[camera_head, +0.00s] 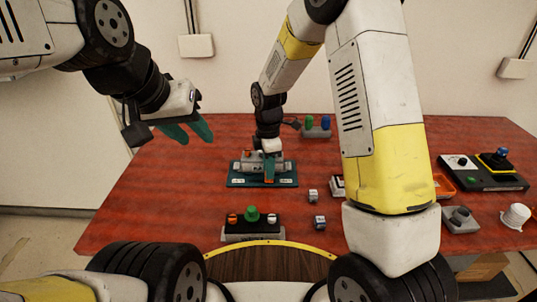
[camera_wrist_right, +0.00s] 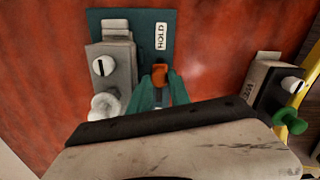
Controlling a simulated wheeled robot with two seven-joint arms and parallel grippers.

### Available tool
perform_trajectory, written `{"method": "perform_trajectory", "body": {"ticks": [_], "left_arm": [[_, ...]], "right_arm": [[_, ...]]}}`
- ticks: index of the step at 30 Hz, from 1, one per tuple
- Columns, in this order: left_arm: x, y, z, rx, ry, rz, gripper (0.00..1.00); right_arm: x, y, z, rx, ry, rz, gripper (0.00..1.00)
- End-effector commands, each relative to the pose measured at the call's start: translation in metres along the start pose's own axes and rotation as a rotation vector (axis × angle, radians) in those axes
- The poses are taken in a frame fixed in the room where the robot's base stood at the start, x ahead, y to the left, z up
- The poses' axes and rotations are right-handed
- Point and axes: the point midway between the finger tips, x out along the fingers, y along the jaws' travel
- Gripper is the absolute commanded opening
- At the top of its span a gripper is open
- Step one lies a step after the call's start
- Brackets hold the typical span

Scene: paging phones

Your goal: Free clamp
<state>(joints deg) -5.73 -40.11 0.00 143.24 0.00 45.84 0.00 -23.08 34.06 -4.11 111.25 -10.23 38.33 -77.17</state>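A dark teal plate (camera_head: 235,180) lies mid-table with a grey device (camera_head: 253,167) on it. In the right wrist view the plate (camera_wrist_right: 150,22) bears a HOLD label (camera_wrist_right: 161,36), and the grey device (camera_wrist_right: 116,68) has a white-marked knob. An orange piece (camera_wrist_right: 160,74), apparently the clamp's handle, stands below the label. My right gripper (camera_wrist_right: 161,84) is over the plate, its teal fingers on either side of the orange piece; I cannot tell if they press on it. The right gripper also shows in the head view (camera_head: 269,168). My left gripper (camera_head: 190,134) is open, empty and raised above the table's left edge.
A button box (camera_head: 252,226) with a green knob stands at the front edge. Two small pale cubes (camera_head: 313,195) lie right of the plate. A box with green and blue knobs (camera_head: 316,127) is behind. A joystick panel (camera_head: 483,172) stands at the right. The table's left part is clear.

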Motion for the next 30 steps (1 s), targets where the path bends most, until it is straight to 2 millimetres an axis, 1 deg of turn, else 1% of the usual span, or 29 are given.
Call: {"method": "perform_trajectory", "body": {"ticks": [1,2,3,30], "left_arm": [[0.0,0.0,0.0,0.0,0.0,0.0,0.36],[0.0,0.0,0.0,0.0,0.0,0.0,0.36],[0.0,0.0,0.0,0.0,0.0,0.0,0.36],[0.0,0.0,0.0,0.0,0.0,0.0,0.36]], "right_arm": [[-0.0002,0.0002,0.0,0.0,0.0,0.001,0.09],[-0.0002,0.0002,0.0,0.0,0.0,0.001,0.03],[-0.0003,0.0002,0.0,0.0,0.0,0.001,0.0],[-0.001,0.0008,0.0,0.0,0.0,0.002,0.0]]}}
